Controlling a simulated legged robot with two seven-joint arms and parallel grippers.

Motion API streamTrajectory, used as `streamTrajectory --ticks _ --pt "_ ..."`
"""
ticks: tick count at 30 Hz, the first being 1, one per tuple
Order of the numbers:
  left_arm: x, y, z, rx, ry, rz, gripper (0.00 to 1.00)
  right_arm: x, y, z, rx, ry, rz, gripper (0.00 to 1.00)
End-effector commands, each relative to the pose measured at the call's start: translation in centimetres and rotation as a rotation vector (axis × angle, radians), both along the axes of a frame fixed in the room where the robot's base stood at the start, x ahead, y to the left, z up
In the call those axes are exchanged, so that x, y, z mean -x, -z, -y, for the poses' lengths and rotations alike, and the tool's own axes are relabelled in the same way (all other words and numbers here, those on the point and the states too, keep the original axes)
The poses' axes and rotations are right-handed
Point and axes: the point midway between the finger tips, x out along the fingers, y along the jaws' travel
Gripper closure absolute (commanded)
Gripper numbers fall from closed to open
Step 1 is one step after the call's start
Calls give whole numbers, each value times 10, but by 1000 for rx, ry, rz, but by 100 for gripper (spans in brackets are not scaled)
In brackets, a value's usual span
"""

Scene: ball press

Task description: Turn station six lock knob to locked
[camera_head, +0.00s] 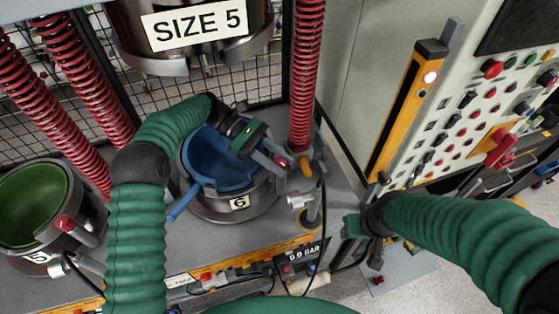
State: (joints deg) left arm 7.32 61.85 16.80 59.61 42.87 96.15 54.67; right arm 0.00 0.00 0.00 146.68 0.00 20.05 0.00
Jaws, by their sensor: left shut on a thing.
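Station six is a grey metal pot with a blue inner bowl (208,158) and a "6" label (239,202) on its front. Its lock knob (282,162), with red showing, is on the right side of the pot. My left gripper (272,158) reaches over the bowl from behind and is shut on the lock knob. The fingers cover most of the knob, so its setting cannot be read. My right gripper (366,228) is in front of the panel's lower left, away from the station, its jaw opening unclear.
Station five (36,205), with a green bowl and red knob, stands at the left. A "SIZE 5" press head (195,30) hangs above. Red coiled hoses (306,80) flank the station. A control panel (480,120) with many buttons and an orange light bar (405,110) is at the right.

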Motion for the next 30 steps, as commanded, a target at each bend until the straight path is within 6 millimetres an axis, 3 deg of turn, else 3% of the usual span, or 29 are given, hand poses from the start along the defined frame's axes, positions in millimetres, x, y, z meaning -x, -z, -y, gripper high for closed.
streamTrajectory --ticks 16,17,18,30 --pt "1 3 0 -6 1 -3 100 0 1 0 0 0 0 48" --pt "1 3 0 -6 1 -3 68 0 1 0 0 0 0 48" --pt "1 3 0 -4 0 -3 63 0 1 0 0 0 0 48" --pt "-4 -1 -6 0 -3 1 60 0 3 0 0 0 0 48"
